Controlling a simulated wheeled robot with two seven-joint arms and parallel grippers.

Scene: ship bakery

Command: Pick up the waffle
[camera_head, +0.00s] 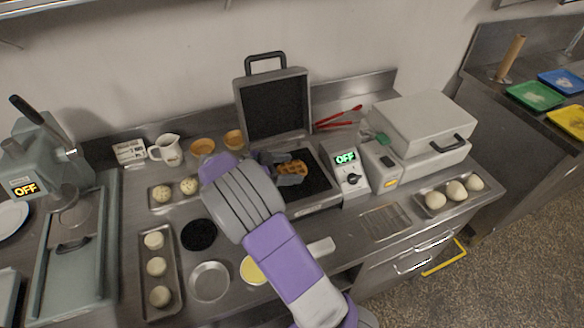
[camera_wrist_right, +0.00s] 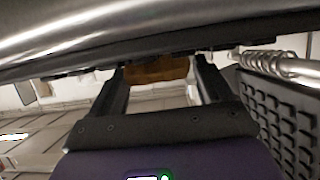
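The golden-brown waffle (camera_head: 291,168) is at the open waffle iron (camera_head: 318,183), over its dark lower plate. The iron's lid (camera_head: 273,105) stands upright behind. My right gripper (camera_wrist_right: 160,75) is at the waffle, with one finger on each side. In the right wrist view the brown waffle (camera_wrist_right: 158,70) fills most of the gap between the fingertips. I cannot tell whether the fingers press on it, or whether it touches the plate. My right arm hides part of the iron's left side in the head view. My left gripper is not in view.
A control box (camera_head: 345,170) reading OFF stands right of the iron, red tongs (camera_head: 339,116) behind it. A white jug (camera_head: 167,150) and small bowls are at the back left. A dough tray (camera_head: 171,285) is front left. In the wrist view, the gridded lid (camera_wrist_right: 285,115) is close on the right.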

